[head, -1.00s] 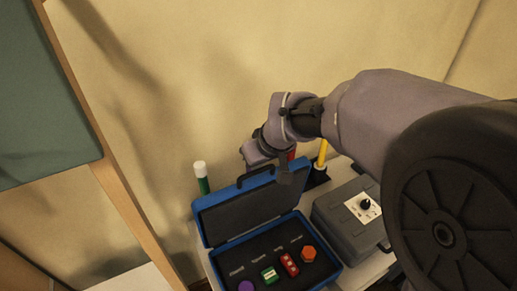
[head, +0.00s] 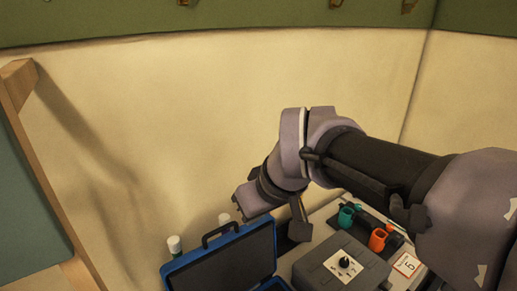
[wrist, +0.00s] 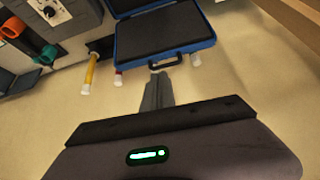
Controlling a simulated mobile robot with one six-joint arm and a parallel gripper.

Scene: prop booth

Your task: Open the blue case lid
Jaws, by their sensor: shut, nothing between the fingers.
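The blue case (head: 228,262) stands at the bottom of the head view with its lid raised, showing the dark inner lining. A black handle (head: 220,234) sits on the lid's top edge. In the wrist view the open lid (wrist: 163,35) shows at the top, with its handle (wrist: 166,63) just beyond my fingers. My gripper (head: 301,231) is shut and empty, to the right of the lid in the head view. In the wrist view my gripper (wrist: 158,78) appears close to the handle; I cannot tell whether they touch. The case's contents are out of view.
A grey case with a dial (head: 340,262) stands right of the blue case. White-capped tubes (head: 174,244) stand behind the lid. A yellow tube (wrist: 90,74) shows in the wrist view. A wall rises behind.

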